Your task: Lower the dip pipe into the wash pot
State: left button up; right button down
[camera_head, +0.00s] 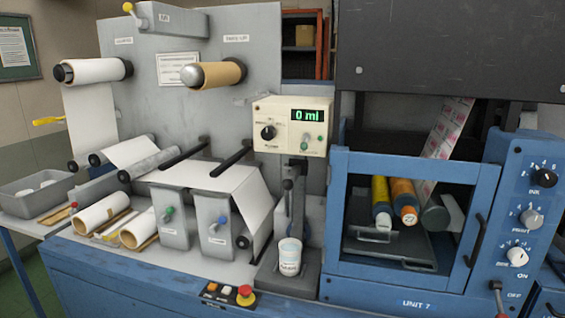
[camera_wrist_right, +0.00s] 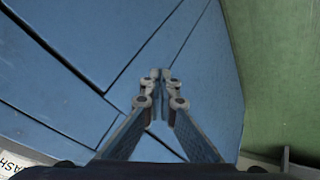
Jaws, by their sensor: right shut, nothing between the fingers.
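The wash pot (camera_head: 289,258), a small white cup with a label, stands upright on a dark grey base below the cream dosing box (camera_head: 293,126), whose display reads 0 ml. A dark upright column with a small lever (camera_head: 288,186) stands between box and pot. I cannot clearly make out the dip pipe against it, nor how far it is from the pot's mouth. My right gripper (camera_wrist_right: 160,76) is shut and empty in the right wrist view, over blue panels. White lettering ending in "ASH" (camera_wrist_right: 14,163) shows at that view's lower left. My left gripper is not in view.
A blue-framed print unit (camera_head: 340,240) stands right of the pot, with knobs on its right panel. Grey blocks with levers (camera_head: 218,222) and paper rolls (camera_head: 100,212) are left of it. A red stop button (camera_head: 245,293) sits on the front edge. Green floor (camera_wrist_right: 280,70) shows beside the blue panels.

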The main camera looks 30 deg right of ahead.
jog(key=w+d+r+m+t+h+p, duration=0.1)
jog(key=w+r, duration=0.3)
jog(key=r, duration=0.7)
jog(key=w+d+r+m+t+h+p, duration=0.15)
jog(key=w+r, duration=0.25)
jog(key=r, duration=0.8)
pick_arm(q)
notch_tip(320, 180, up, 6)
jog(key=p, duration=0.2)
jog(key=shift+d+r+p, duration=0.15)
jog(key=shift+p, duration=0.15)
pick_arm(e)
jog(key=s+d+r+m+h, duration=0.1)
jog(key=d+r+m+h, duration=0.1)
jog(key=r, duration=1.5)
jog(key=s+d+r+m+t+h, duration=0.1)
jog(key=r+m+h, duration=0.3)
jog(key=r, duration=1.4)
jog(key=shift+s+d+m+h, duration=0.2)
jog(key=shift+d+m+h, duration=0.2)
jog(key=shift+m, duration=0.85)
jog(key=shift+d+t, duration=0.1)
jog(key=shift+t, duration=0.15)
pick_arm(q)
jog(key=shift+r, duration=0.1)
pick_arm(e)
jog(key=shift+w, duration=0.1)
